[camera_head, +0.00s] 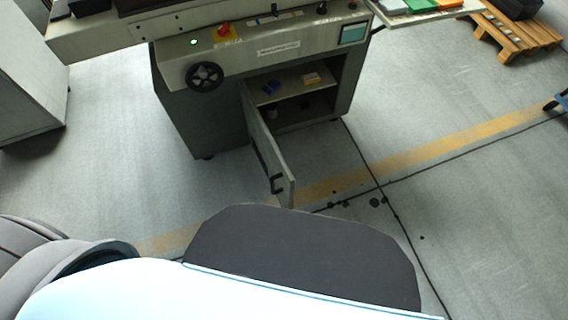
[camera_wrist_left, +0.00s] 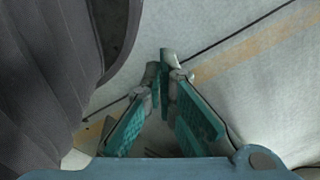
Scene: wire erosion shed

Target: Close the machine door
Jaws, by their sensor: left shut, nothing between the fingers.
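The machine (camera_head: 170,100) stands ahead in the head view. Its door (camera_head: 267,155) is hinged at the left side of the cabinet opening and stands wide open toward me. A dark handle (camera_head: 276,183) is on the door near its free edge. The open compartment (camera_head: 300,100) shows a shelf with small blue and yellow items. My left gripper (camera_wrist_left: 165,55) shows in the left wrist view, its teal fingers meeting at the tips, empty, above the floor. It does not show in the head view. My right gripper is in neither view.
A handwheel (camera_head: 204,77) and a red knob on yellow (camera_head: 226,32) are on the machine's front. A grey cabinet (camera_head: 28,75) stands at left, a wooden pallet (camera_head: 515,40) at upper right. Cables (camera_head: 395,214) cross the floor. Floor left of the door is clear.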

